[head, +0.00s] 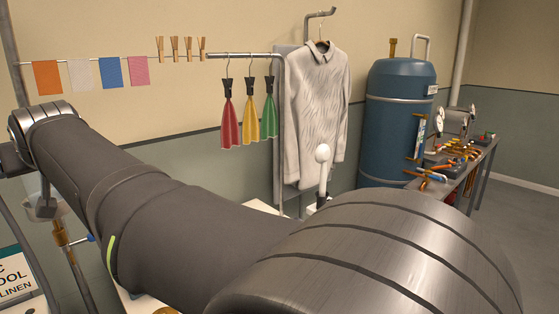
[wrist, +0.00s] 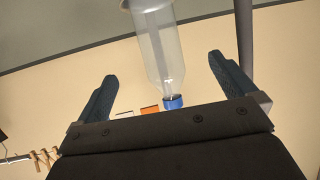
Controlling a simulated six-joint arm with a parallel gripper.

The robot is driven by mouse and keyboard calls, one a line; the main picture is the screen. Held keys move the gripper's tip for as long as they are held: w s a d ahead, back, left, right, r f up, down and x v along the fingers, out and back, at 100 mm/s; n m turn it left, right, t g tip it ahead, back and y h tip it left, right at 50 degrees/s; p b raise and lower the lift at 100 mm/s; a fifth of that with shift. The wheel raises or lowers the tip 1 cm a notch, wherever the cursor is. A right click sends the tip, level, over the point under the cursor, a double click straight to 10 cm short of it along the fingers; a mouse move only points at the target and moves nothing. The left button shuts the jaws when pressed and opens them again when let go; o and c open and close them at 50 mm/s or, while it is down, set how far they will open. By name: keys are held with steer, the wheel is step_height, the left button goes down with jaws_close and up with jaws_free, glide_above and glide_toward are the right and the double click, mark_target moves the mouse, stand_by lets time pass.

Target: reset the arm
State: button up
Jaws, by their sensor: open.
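My gripper (wrist: 161,66) shows in the wrist view with its two dark fingers spread wide apart. Nothing is held between them. A clear bottle with a blue cap (wrist: 173,102) shows between the fingers in that picture; how far it is from them I cannot tell. In the head view my arm (head: 165,215) stretches from the lower right to the left edge. The gripper itself cannot be made out clearly there.
A line with coloured cloths (head: 110,73) and wooden pegs runs along the wall. A rail holds red, yellow and green cloths (head: 249,118). A grey shirt (head: 318,105) hangs beside them. A blue tank (head: 395,125) and a cluttered bench (head: 470,165) stand at right.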

steer(key=v, duration=0.8)
steer(key=x, duration=0.9)
steer(key=v, duration=0.9)
steer(key=w+a+f+m+t+h, duration=0.2)
steer(key=f+m+h, duration=0.1)
steer(key=f, duration=0.5)
steer(key=w+a+f+m+t+h, duration=0.2)
steer(key=a+f+m+h, duration=0.1)
steer(key=f, duration=0.6)
steer(key=w+a+f+m+t+h, duration=0.2)
steer(key=w+f+m, duration=0.1)
steer(key=f, duration=0.6)
steer(key=shift+a+h, duration=0.3)
steer(key=shift+h, duration=0.1)
steer(key=shift+w+d+f, duration=0.1)
steer(key=shift+f, duration=0.05)
